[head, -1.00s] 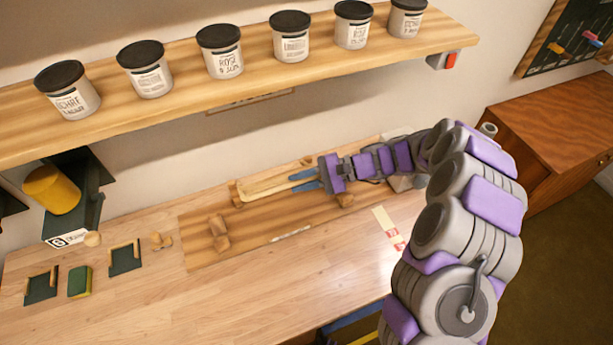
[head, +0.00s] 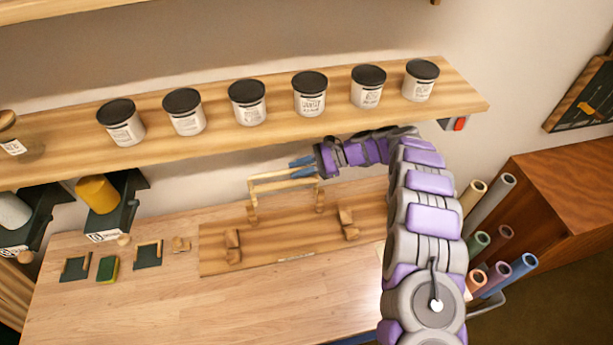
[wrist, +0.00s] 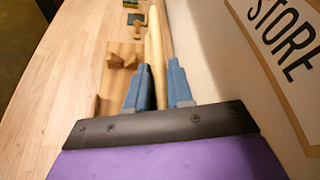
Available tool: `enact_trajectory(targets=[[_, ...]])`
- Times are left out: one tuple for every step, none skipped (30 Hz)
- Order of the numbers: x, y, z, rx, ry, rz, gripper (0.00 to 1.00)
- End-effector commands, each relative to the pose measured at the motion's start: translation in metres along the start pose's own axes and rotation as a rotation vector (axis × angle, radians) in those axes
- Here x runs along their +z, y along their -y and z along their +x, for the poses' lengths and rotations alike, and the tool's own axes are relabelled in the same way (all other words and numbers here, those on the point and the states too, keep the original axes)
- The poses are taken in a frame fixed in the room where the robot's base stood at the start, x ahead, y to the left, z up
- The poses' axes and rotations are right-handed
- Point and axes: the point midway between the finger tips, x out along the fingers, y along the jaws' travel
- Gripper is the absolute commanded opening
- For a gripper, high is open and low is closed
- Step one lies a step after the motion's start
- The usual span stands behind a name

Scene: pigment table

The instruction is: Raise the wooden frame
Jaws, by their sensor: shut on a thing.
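The wooden frame (head: 268,187) is pale and stands raised at the back of a wooden board (head: 280,241), its legs reaching down to the board's rear. My gripper (head: 301,168) comes in from the right, under the shelf, with its blue fingers at the right end of the frame's upper part. In the wrist view my gripper (wrist: 160,85) has one finger on each side of the frame's pale bar (wrist: 155,45) and is shut on it. The exact contact between the fingers is partly hidden by the gripper body.
A shelf (head: 230,134) with several black-lidded jars runs just above my arm. A yellow roll (head: 97,194) in a dark holder and a green-yellow sponge (head: 108,269) are at left. Rolled tubes (head: 490,205) stand at right. The front of the table (head: 200,315) is clear.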

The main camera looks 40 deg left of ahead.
Motion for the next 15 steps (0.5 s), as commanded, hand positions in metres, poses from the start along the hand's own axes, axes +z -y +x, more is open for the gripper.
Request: enact_trajectory(targets=[[-0.003, 0.002, 0.002, 0.004, -0.003, 0.001, 0.00], [-0.003, 0.004, 0.002, 0.004, -0.003, 0.001, 0.00], [-0.003, 0.006, 0.002, 0.004, -0.004, -0.001, 0.00], [-0.003, 0.007, 0.002, 0.004, -0.004, -0.002, 0.00], [-0.003, 0.008, 0.002, 0.004, -0.004, -0.001, 0.00], [-0.004, 0.010, 0.002, 0.003, -0.004, 0.000, 0.00], [-0.004, 0.010, 0.002, 0.003, -0.003, 0.001, 0.00], [-0.005, 0.011, 0.003, 0.003, -0.003, 0.001, 0.00], [-0.005, 0.012, 0.003, 0.003, -0.002, 0.002, 0.00], [-0.006, 0.013, 0.003, 0.002, -0.002, 0.002, 0.00], [-0.006, 0.014, 0.003, 0.002, -0.002, 0.003, 0.00], [-0.007, 0.015, 0.003, 0.002, -0.002, 0.003, 0.00], [-0.007, 0.015, 0.003, 0.001, -0.003, 0.003, 0.00], [-0.007, 0.016, 0.003, 0.001, -0.003, 0.003, 0.00], [-0.007, 0.016, 0.003, 0.000, -0.003, 0.003, 0.00]])
